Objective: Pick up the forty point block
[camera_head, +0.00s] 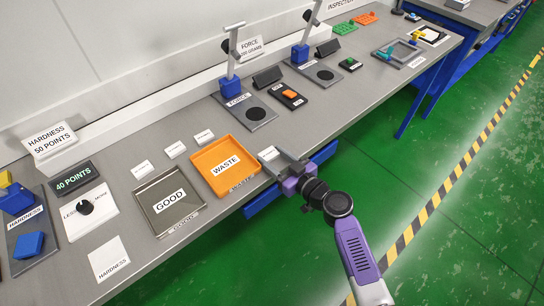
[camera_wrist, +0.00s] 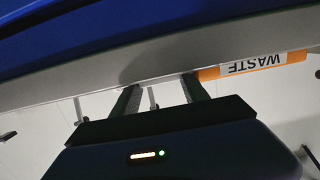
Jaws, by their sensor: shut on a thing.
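My gripper (camera_head: 282,163) is at the front edge of the bench, right of the orange waste tray (camera_head: 253,168). In the wrist view its two fingers (camera_wrist: 160,92) reach toward a grey edge. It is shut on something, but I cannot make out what. A dark display (camera_head: 73,178) reading "40 POINTS" stands at the left of the bench. A blue block (camera_head: 28,243) lies on the hardness plate (camera_head: 45,258) at the far left, well away from my gripper. No block in view carries a readable forty point mark.
A grey good tray (camera_head: 143,207) is left of the waste tray. A blue panel (camera_head: 262,203) juts out below the bench edge by my gripper. An orange block (camera_head: 289,94) sits on a dark device farther back. The green floor at right is clear.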

